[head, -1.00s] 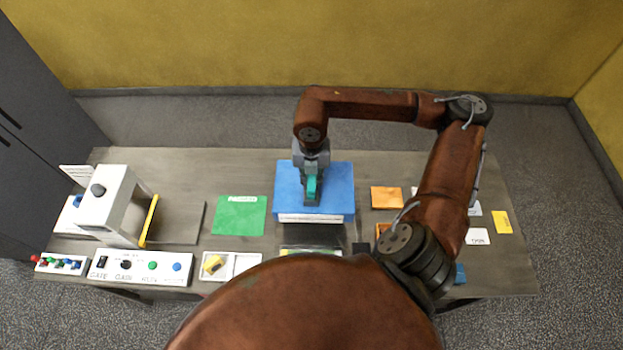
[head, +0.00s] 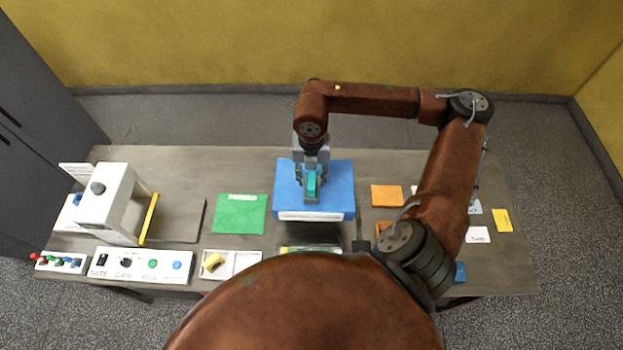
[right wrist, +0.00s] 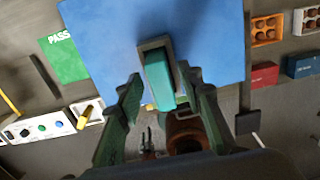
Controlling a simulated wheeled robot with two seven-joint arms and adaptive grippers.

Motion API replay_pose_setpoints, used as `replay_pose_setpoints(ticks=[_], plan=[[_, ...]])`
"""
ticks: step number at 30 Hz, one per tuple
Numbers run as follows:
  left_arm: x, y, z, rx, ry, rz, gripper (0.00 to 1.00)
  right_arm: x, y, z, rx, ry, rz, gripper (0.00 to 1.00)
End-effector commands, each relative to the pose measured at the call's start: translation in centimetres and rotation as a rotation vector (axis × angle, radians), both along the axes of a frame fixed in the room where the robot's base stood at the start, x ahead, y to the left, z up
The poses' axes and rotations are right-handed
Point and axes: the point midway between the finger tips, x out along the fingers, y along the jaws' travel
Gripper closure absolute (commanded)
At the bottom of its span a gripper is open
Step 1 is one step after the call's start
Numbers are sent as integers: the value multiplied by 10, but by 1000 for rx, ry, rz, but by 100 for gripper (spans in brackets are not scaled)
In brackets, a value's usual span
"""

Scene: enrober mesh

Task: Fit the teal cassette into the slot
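The teal cassette (head: 312,184) stands in a grey-framed slot (right wrist: 143,47) on the blue block (head: 340,180). In the right wrist view the cassette (right wrist: 160,82) has the frame around its far end; how deep it sits cannot be told. My right gripper (head: 311,172) is over the block, pointing down. In the right wrist view its fingers (right wrist: 161,76) are spread on either side of the cassette, with a visible gap on both sides. My left gripper is not in view.
A green pass mat (head: 239,214) lies left of the block. A white machine (head: 107,205) and a control panel (head: 140,265) stand further left. A white tray (head: 231,263) holds a yellow piece. An orange tray (head: 387,195) and cards lie right, partly behind my arm.

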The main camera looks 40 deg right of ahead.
Motion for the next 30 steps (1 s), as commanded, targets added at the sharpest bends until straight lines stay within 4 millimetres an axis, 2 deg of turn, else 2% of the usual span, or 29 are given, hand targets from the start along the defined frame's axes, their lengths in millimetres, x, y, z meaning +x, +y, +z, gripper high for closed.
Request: replay_pose_setpoints(ticks=[6, 12, 15, 21, 30], plan=[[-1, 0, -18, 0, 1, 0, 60, 1, 0, 42, -2, -7, 1, 66], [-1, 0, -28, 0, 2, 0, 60, 1, 0, 82, -1, -4, 0, 66], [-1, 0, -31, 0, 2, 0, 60, 1, 0, 96, -1, -3, 1, 66], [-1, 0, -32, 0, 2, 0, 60, 0, 0, 110, -1, -1, 1, 66], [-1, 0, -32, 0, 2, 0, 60, 0, 0, 111, -1, 1, 1, 66]])
